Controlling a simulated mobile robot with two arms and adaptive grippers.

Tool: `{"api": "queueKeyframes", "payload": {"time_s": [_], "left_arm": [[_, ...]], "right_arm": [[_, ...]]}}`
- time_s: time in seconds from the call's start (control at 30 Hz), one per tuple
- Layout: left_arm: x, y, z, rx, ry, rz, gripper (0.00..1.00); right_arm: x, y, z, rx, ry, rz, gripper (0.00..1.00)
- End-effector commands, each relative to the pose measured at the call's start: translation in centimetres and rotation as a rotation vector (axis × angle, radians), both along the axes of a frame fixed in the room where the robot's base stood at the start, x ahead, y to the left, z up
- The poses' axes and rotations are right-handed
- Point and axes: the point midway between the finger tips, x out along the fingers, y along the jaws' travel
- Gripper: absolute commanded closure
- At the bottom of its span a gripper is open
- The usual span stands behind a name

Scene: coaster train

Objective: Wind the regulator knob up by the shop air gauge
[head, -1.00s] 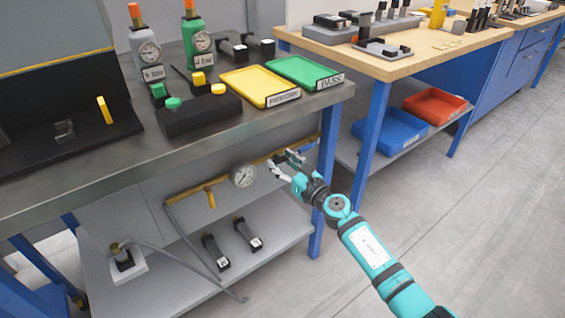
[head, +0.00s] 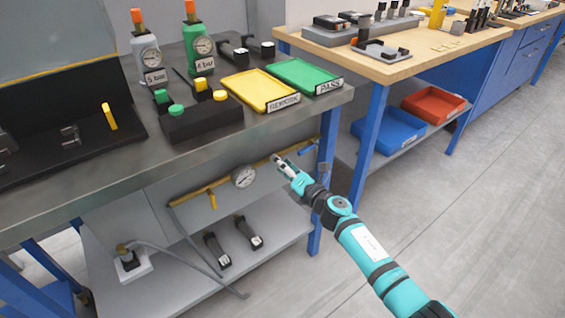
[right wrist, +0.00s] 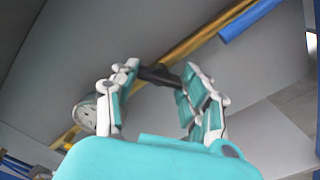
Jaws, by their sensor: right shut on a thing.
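The round white shop air gauge (head: 243,176) sits on the yellow pipe (head: 188,190) under the steel bench. It also shows at the left of the right wrist view (right wrist: 88,114), partly behind a finger. Its needle is too small to read. My right gripper (head: 279,162) is at the pipe, to the right of the gauge. In the right wrist view, its fingers (right wrist: 160,76) are shut on a dark piece, which I take for the regulator knob (right wrist: 158,75). The fingers hide most of the knob in the head view. My left gripper is not in view.
A blue handle (head: 308,150) is on the pipe right of my gripper, close to a blue bench leg (head: 325,165). The bench top (head: 215,140) overhangs the pipe. A lower shelf (head: 185,275) holds two dark cylinders. The floor to the right is clear.

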Motion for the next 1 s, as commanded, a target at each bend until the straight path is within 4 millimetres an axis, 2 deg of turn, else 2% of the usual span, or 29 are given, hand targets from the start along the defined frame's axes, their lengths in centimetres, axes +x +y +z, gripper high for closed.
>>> {"api": "queueKeyframes", "payload": {"time_s": [0.6, 1.0], "left_arm": [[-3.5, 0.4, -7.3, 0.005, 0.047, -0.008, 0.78], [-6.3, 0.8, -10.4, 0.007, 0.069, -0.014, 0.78]], "right_arm": [[0.0, -0.1, 0.1, 0.473, 0.346, -0.002, 0.87], [0.0, -0.1, 0.0, 0.714, 0.521, -0.002, 0.87]]}}
